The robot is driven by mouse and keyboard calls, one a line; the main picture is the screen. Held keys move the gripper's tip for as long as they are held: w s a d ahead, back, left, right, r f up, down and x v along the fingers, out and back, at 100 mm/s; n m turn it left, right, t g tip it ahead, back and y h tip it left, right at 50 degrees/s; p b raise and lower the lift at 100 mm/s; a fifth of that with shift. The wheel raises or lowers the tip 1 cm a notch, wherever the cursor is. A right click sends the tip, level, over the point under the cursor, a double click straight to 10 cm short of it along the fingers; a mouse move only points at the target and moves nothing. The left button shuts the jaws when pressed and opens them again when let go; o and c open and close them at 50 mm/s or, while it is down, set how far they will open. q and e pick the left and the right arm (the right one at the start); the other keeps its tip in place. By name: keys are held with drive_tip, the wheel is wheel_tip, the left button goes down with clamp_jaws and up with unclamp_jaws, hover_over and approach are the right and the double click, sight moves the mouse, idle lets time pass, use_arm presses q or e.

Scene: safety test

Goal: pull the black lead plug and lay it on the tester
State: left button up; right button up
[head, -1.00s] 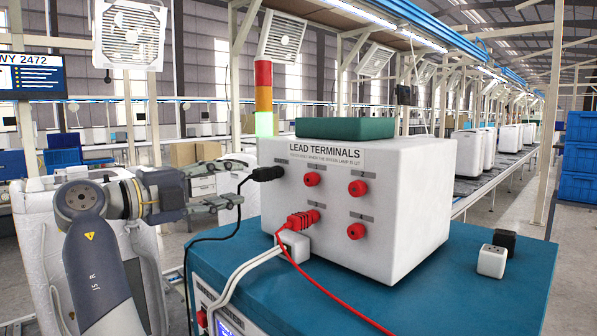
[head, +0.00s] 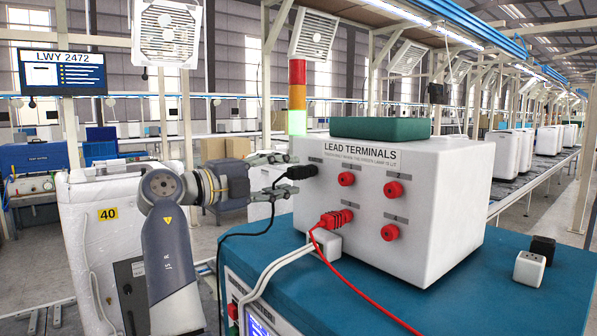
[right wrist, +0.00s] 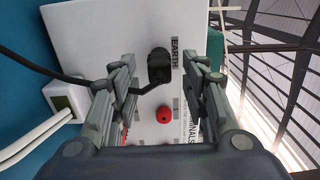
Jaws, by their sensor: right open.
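The black lead plug (head: 301,172) sits in the EARTH socket on the front of the white LEAD TERMINALS box (head: 440,235). Its black cable hangs down to the left. My right gripper (head: 287,175) is open at the plug, one finger above and one below it in the head view. In the right wrist view the black plug (right wrist: 158,66) shows between the two apart fingertips (right wrist: 158,72), not gripped. The tester (head: 470,290) is the blue-topped cabinet under the white box. My left gripper is not in view.
A red plug (head: 335,219) with a red cable sits in a lower socket, by a white plug (head: 322,242) with white cables. A stack light (head: 297,122) glows green. A teal case (head: 380,128) lies on the box. White and black cubes (head: 528,268) stand at right; the tester's front right top is clear.

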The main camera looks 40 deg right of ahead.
sight(289, 174)
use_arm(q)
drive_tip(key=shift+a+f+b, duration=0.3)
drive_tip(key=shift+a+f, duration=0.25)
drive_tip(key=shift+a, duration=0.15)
use_arm(e)
drive_tip(key=shift+s+d, duration=0.2)
drive_tip(key=shift+d, duration=1.45)
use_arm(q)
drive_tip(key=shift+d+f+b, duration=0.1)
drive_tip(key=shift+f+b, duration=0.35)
use_arm(e)
clamp_jaws()
drive_tip(key=shift+a+f, duration=0.1)
drive_tip(key=shift+a, duration=0.1)
drive_tip(key=shift+a, duration=0.2)
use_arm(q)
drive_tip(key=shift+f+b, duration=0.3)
use_arm(e)
drive_tip(key=shift+w+a, duration=0.2)
drive_tip(key=shift+a, duration=1.1)
drive_tip(key=shift+w+a, duration=0.15)
drive_tip(key=shift+a, duration=1.15)
